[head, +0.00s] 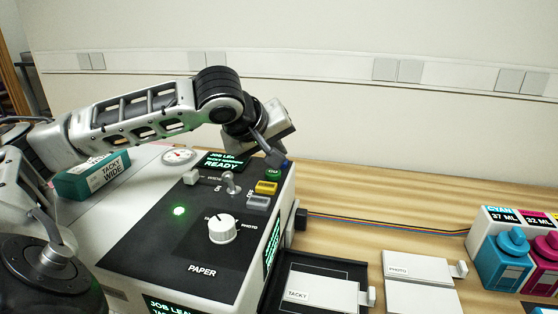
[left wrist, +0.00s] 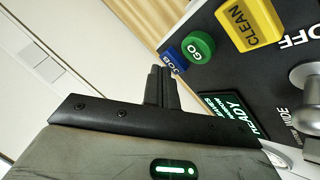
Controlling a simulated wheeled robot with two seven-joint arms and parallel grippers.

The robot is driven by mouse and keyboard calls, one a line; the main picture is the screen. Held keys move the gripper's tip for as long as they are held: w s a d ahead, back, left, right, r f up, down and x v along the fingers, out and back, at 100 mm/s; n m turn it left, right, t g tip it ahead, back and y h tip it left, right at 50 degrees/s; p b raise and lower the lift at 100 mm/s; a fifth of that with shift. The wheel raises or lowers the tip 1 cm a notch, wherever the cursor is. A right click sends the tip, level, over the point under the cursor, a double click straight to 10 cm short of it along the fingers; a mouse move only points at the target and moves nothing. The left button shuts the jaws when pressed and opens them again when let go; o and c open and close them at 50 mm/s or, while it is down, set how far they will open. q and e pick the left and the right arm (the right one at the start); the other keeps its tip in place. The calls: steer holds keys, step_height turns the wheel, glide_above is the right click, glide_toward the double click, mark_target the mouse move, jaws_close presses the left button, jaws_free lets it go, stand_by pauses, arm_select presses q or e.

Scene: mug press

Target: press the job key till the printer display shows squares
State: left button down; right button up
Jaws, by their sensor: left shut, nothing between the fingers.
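The printer (head: 190,240) stands on the wooden bench with a dark control panel on top. Its top display (head: 224,162) reads "JOB LEA…" and "READY", partly covered by my arm; in the left wrist view the display (left wrist: 228,112) seems to read "LEAVES". The blue job key (left wrist: 173,60) is beside the green GO key (left wrist: 198,47); only a bit of its blue shows in the head view. My left gripper (head: 277,158) is shut and empty, fingertips (left wrist: 158,70) close beside the job key. I cannot tell whether they touch it. My right gripper is out of view.
The panel also carries a yellow CLEAN key (head: 266,187), a toggle switch (head: 230,183) and a white paper knob (head: 222,229). A teal box (head: 92,178) is at the left. Paper trays (head: 420,270) and ink bottles (head: 503,262) stand at the right.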

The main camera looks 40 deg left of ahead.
arm_select(q)
steer(key=shift+f+b, duration=0.3)
steer(key=shift+f, duration=0.15)
stand_by(0.6)
steer(key=shift+r+p, duration=0.9)
steer(key=shift+p, duration=0.05)
step_height(320, 180, up, 5)
steer(key=p, duration=0.4)
steer(key=shift+p, duration=0.4)
